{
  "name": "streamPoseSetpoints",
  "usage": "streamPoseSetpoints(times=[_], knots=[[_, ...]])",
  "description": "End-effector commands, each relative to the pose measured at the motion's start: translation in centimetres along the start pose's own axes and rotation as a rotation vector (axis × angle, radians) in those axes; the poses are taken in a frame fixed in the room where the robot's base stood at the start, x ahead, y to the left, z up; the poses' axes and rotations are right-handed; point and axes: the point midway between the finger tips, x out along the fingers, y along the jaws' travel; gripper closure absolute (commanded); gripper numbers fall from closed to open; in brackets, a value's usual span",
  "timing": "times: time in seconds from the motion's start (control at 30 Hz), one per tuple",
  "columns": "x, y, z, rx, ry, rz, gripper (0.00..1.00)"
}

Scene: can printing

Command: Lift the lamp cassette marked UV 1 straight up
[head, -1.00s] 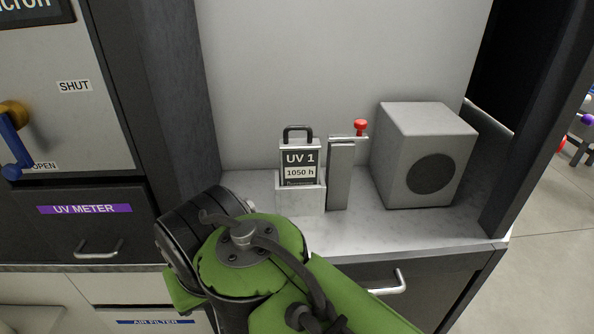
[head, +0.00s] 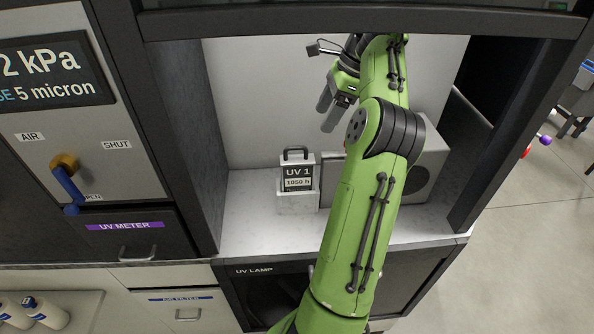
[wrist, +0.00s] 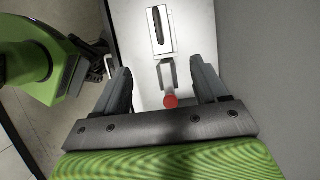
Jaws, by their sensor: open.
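The lamp cassette (head: 297,173), dark-faced and marked UV 1 and 1050 h, stands upright in a pale holder (head: 298,201) in the alcove. A dark handle (head: 295,152) arches over its top. In the wrist view the cassette top (wrist: 154,44) shows from above, with the dark handle along it, beyond the fingertips. My gripper (head: 328,112) is open and empty, fingers pointing down, above and to the right of the cassette. It also shows in the wrist view (wrist: 160,72). My arm hides part of the shelf right of the cassette.
A red knob (wrist: 170,101) on a post beside the cassette shows between my fingers in the wrist view. A grey box (head: 431,160) stands to the right, partly behind my arm. The shelf left of the cassette (head: 247,205) is clear. The alcove has dark side walls.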

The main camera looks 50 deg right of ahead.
Motion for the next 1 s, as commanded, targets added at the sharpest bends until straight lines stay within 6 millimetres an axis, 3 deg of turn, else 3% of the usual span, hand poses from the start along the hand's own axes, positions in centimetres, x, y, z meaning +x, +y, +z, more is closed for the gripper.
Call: streamPoseSetpoints(times=[0.2, 0.4, 0.53, 0.8, 1.0], knots=[[6.0, 0.1, -0.4, -0.003, 0.001, 0.008, 0.28], [10.2, 0.1, -0.3, -0.005, 0.002, 0.005, 0.28], [11.5, 0.1, -0.2, -0.005, 0.002, 0.003, 0.28], [15.9, 0.1, 0.0, -0.005, 0.001, 0.003, 0.28], [16.1, 0.1, 0.1, -0.005, 0.0, 0.001, 0.28]])
